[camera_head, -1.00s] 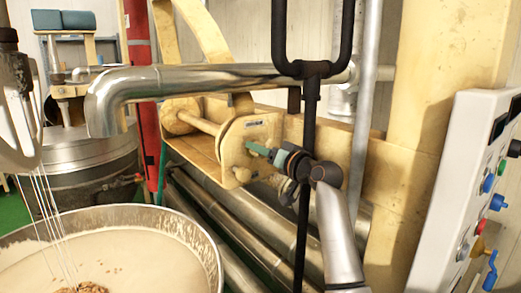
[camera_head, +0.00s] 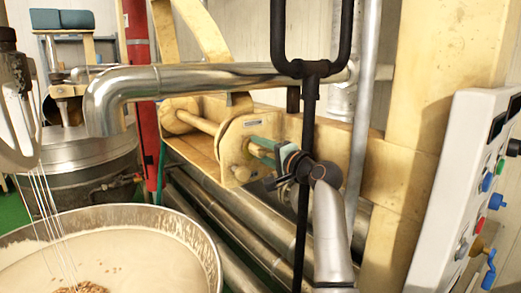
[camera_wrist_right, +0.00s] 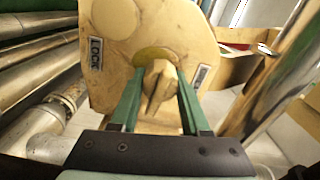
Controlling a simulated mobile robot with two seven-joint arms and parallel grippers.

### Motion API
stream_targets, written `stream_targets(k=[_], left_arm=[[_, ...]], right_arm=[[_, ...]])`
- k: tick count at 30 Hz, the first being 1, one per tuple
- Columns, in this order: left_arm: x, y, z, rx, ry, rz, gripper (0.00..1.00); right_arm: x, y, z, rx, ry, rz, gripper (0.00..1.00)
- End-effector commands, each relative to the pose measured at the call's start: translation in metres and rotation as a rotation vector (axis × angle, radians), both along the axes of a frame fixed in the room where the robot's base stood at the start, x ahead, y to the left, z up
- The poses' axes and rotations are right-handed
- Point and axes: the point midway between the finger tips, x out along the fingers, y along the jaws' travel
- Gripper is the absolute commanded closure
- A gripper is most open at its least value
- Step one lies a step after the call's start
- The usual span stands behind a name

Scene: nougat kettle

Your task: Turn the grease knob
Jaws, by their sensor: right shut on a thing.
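The grease knob (camera_wrist_right: 160,90) is a pale yellow, winged handle on a cream plate (camera_wrist_right: 115,40). In the right wrist view it stands between the two green fingers of my right gripper (camera_wrist_right: 162,84), which is shut on it. Labels (camera_wrist_right: 95,54) flank it on the plate; the left one seems to read LOCK. In the head view my right gripper (camera_head: 254,147) reaches the plate's front face from the right, its fingers one above the other. The fingers partly hide the knob there. My left gripper is not in view.
A steel pipe (camera_head: 210,76) crosses above the plate. A bowl of cream-coloured mix (camera_head: 205,235) is at lower left. A control panel (camera_head: 450,200) is at right.

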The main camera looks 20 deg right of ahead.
Motion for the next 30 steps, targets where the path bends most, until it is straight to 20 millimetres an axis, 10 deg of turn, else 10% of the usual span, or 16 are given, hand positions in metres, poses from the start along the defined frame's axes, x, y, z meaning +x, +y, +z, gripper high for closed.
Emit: stream_targets(k=[30], left_arm=[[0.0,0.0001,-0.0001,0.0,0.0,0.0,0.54]], right_arm=[[0.0,0.0003,-0.003,0.402,0.149,0.0,1.0]])
